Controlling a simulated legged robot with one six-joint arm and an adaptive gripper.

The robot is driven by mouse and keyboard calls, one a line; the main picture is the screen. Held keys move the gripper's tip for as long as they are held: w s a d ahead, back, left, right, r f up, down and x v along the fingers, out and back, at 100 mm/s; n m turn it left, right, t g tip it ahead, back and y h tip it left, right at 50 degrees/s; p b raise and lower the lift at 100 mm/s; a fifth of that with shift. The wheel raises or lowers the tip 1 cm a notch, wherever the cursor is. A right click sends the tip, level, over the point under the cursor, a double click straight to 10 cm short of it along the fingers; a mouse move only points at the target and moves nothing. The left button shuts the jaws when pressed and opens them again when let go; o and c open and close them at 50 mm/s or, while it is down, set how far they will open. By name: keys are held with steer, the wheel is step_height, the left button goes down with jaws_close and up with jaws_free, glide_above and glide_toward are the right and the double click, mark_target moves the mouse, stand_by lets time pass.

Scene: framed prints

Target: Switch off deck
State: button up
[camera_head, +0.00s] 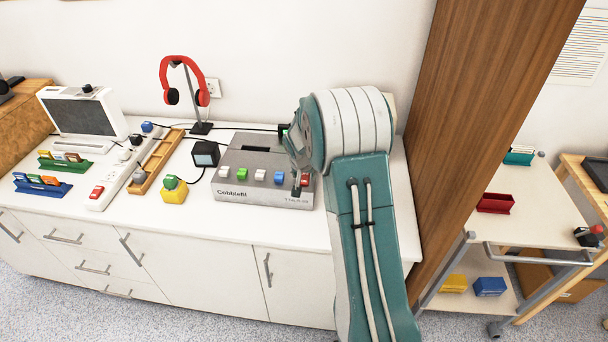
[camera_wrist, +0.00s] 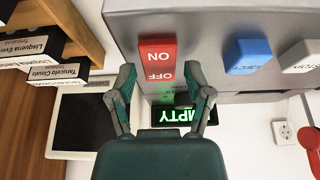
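The deck (camera_head: 258,162) is a grey box on the white counter, with a row of coloured keys along its front. Its red rocker switch (camera_wrist: 157,60), marked ON and OFF with the letters upside down, is near the top of the wrist view. A blue key (camera_wrist: 247,57) and a white key (camera_wrist: 302,56) are to its right. My gripper (camera_wrist: 166,82) has its two fingers apart and empty, just below the switch in that view; contact cannot be told. In the head view my arm covers the deck's right end, and the red switch (camera_head: 306,180) shows only partly.
A black cube (camera_head: 205,153) and a yellow block with a green button (camera_head: 173,190) stand left of the deck. Red headphones (camera_head: 186,80) hang behind. A wooden panel (camera_head: 490,110) rises right of my arm. A green-lit display (camera_wrist: 180,116) is partly hidden in the wrist view.

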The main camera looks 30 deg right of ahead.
jaws_close()
steer(key=shift+w+d+g+y, duration=0.1)
steer(key=shift+w+g+y, duration=0.05)
steer(key=shift+g+y, duration=0.55)
steer(key=shift+w+d+g+y, duration=0.1)
steer(key=shift+g+y, duration=0.3)
steer(key=shift+g, duration=0.5)
steer(key=o, duration=0.6)
jaws_free()
steer(key=shift+f, duration=0.1)
steer(key=shift+c, duration=0.2)
steer(key=shift+r, duration=0.2)
